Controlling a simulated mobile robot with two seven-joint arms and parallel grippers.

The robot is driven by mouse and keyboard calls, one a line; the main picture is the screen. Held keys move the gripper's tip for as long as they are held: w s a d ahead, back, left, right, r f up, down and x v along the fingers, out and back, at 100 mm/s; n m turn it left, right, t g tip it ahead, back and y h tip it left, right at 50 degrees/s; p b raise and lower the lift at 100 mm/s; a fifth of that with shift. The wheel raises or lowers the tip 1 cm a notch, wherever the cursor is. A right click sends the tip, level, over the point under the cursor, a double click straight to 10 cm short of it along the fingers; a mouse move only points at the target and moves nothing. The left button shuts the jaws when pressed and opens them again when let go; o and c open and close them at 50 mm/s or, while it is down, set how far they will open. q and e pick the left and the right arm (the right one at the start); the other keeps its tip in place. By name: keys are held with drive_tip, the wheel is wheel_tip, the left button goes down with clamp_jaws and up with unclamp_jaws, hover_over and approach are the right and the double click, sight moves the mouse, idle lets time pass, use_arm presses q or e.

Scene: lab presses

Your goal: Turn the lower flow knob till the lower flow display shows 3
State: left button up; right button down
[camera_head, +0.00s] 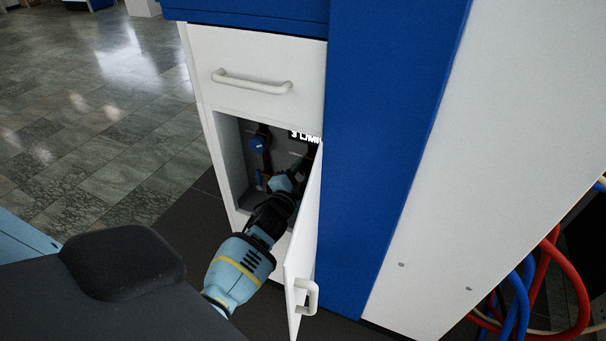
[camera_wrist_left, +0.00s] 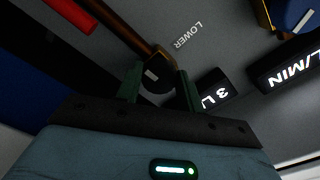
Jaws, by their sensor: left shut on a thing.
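The lower flow knob (camera_wrist_left: 157,78) is dark with a pale mark and sits on a copper-coloured pipe beside the word LOWER. My left gripper (camera_wrist_left: 160,88) is shut on it, one green finger on each side. A display (camera_head: 304,137) there reads 3 L/MI, cut off by the door. My right gripper is not in view.
The white cabinet door (camera_head: 303,245) stands open just right of my left arm. A second display (camera_wrist_left: 290,72) ends in L/MIN, its number out of frame. A blue knob (camera_head: 259,144) sits higher in the cabinet. A closed drawer (camera_head: 257,75) is above the opening.

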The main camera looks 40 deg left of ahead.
use_arm(q)
drive_tip(key=shift+m, duration=0.3)
drive_tip(key=o, duration=1)
drive_tip(key=shift+s+d, duration=0.1)
drive_tip(key=shift+s, duration=0.2)
drive_tip(key=shift+p+v, duration=0.35)
drive_tip(key=shift+v, duration=3.25)
